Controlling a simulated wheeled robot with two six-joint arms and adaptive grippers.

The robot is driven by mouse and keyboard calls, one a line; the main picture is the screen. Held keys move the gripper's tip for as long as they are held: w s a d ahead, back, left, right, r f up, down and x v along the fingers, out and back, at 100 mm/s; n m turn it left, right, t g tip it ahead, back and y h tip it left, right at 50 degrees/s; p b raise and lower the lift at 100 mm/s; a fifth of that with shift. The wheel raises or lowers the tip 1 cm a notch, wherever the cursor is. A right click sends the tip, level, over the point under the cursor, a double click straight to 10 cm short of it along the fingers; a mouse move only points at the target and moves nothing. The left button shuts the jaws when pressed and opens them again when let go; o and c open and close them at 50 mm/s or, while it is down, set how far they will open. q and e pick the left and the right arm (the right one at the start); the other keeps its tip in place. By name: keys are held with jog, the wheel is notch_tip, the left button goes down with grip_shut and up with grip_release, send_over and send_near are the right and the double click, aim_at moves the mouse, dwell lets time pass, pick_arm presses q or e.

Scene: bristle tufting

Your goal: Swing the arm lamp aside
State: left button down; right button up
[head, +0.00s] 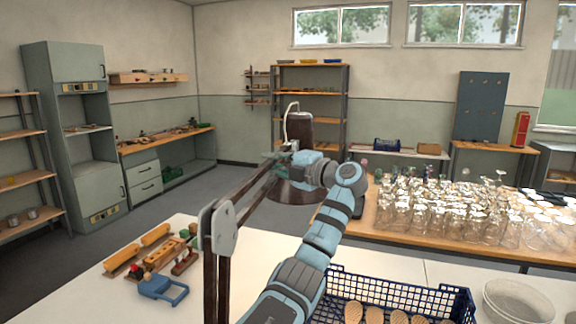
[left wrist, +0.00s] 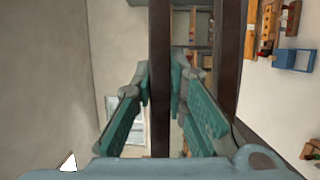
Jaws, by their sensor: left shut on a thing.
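The arm lamp has a dark brown twin-bar arm (head: 256,188) with a grey elbow plate (head: 222,228). Its lower bars stand upright in front of the white table. A dark brown rounded part (head: 300,127) with a pale curved piece shows at the far end, above a wide brown disc; my gripper partly hides where they join. My left gripper (head: 281,158) is at the far end of the lamp arm. In the left wrist view its teal fingers (left wrist: 161,95) close on either side of one dark bar of the lamp arm. My right gripper is not in view.
A blue crate (head: 400,290) with wooden brush bodies stands at the table's front right, beside a clear bucket (head: 515,300). Wooden pieces and a blue holder (head: 163,289) lie at left. A bench crowded with glassware (head: 450,205) stands at right.

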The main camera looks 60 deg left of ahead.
pick_arm(q)
jog(key=shift+s+a, duration=0.15)
jog(key=shift+s, duration=0.05)
jog(key=c, duration=1.6)
grip_release()
jog(key=v, duration=1.2)
jog(key=shift+a, duration=0.1)
